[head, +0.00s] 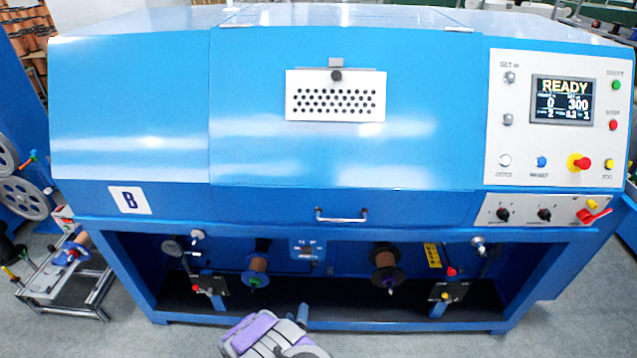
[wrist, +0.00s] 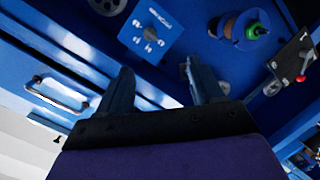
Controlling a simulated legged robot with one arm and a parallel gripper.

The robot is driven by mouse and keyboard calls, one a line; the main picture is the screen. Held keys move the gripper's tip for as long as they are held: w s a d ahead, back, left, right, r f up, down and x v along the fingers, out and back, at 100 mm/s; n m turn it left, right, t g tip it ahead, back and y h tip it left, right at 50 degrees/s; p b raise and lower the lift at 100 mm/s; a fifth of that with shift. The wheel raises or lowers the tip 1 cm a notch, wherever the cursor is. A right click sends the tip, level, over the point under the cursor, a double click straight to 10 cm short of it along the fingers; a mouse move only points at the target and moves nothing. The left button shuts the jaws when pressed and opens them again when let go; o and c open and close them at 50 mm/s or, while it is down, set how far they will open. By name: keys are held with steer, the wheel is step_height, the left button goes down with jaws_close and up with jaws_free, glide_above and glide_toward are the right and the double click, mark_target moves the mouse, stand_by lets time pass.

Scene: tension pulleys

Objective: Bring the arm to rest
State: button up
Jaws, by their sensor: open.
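My gripper (wrist: 163,78) shows in the wrist view with its two dark fingers spread apart and nothing between them. In the head view, my purple and grey arm end (head: 268,336) is at the bottom centre, in front of the machine's lower opening. The large blue machine (head: 130,110) fills most of the head view. My gripper is apart from the spools. In the wrist view, a small blue panel with white markings (wrist: 150,30) lies beyond the fingers.
Two copper spools (head: 257,264) and (head: 385,260) hang in the lower bay. The control panel (head: 520,150) reads READY. A cart (head: 75,290) stands left. Floor at front is clear.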

steer(key=w+r+m+g+y, duration=0.1)
steer(key=w+r+m+g, duration=0.4)
steer(key=r, duration=0.6)
steer(key=s+d+r+m+g+y, duration=0.1)
steer(key=s+d+r+g, duration=0.15)
steer(key=r, duration=0.55)
steer(key=s+d+r+g+y, duration=0.1)
steer(key=s+d+r+g, duration=0.15)
steer(key=r, duration=0.65)
steer(key=s+d+r+m+g, duration=0.1)
steer(key=s+d+r, duration=0.4)
steer(key=s, duration=0.7)
steer(key=s+d+r+m+g+h, duration=0.1)
steer(key=s+d+r+g, duration=0.2)
steer(key=s, duration=1)
steer(key=s+d+r+g, duration=0.3)
steer(key=s+d+r, duration=0.5)
steer(key=s, duration=0.5)
steer(key=shift+s+d+r+m, duration=0.2)
steer(key=shift+d+r+m, duration=0.15)
steer(key=shift+r, duration=0.45)
steer(key=shift+a, duration=0.1)
